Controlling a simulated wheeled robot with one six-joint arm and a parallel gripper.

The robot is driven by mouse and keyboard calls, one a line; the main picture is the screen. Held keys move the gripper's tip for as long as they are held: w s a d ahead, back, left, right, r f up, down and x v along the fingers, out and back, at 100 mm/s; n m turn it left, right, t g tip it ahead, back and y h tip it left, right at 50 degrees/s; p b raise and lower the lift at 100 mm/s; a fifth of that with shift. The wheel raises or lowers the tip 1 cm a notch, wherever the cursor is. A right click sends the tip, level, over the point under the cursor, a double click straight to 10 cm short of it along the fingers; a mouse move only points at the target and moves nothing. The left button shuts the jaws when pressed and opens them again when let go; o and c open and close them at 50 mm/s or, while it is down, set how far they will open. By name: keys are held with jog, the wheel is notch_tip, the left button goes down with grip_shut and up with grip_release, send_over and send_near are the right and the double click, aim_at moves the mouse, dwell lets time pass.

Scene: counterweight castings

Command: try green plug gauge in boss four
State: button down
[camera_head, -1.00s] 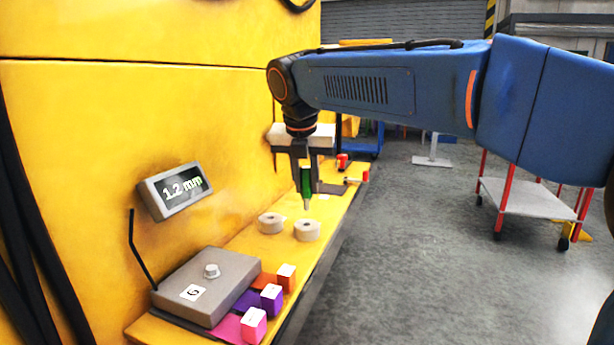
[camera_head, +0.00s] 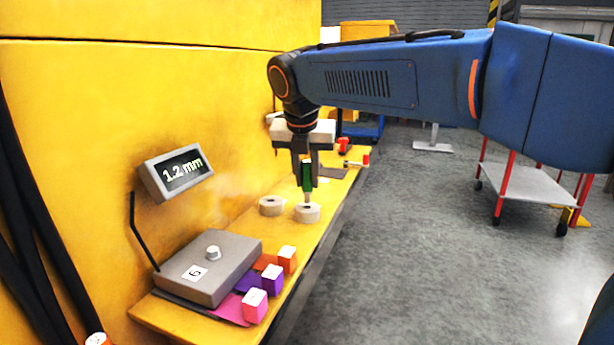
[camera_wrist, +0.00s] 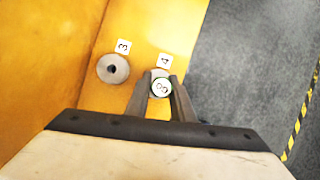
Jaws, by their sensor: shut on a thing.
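My gripper (camera_head: 307,185) is shut on the green plug gauge (camera_head: 307,175), which hangs upright with its thin grey tip down. The tip is at the top of the right round boss (camera_head: 307,213); I cannot tell whether it has entered the bore. In the wrist view, the gauge's white end marked 8 (camera_wrist: 160,87) sits between the fingers and covers most of boss four (camera_wrist: 159,73). The label 4 (camera_wrist: 164,60) lies just beyond it. Boss three (camera_wrist: 113,69), with its dark bore open, is to the left beside label 3 (camera_wrist: 123,46).
A grey block marked 6 (camera_head: 208,275) and orange, purple and pink cubes (camera_head: 272,279) stand at the near end of the yellow ledge (camera_head: 285,240). A display reading 1.2 mm (camera_head: 177,172) is on the left. Red items (camera_head: 352,160) lie beyond the gripper.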

jog(key=shift+f, duration=2.05)
dwell(3.3)
jog(key=c, duration=1.5)
grip_release()
jog(key=shift+o, duration=0.2)
jog(key=v, duration=1.7)
notch_tip(320, 180, up, 12)
send_over(307, 191)
jog(key=s+a, duration=0.1)
jog(key=s, duration=0.4)
jog(key=shift+s+r, duration=0.15)
jog(key=shift+r, duration=0.05)
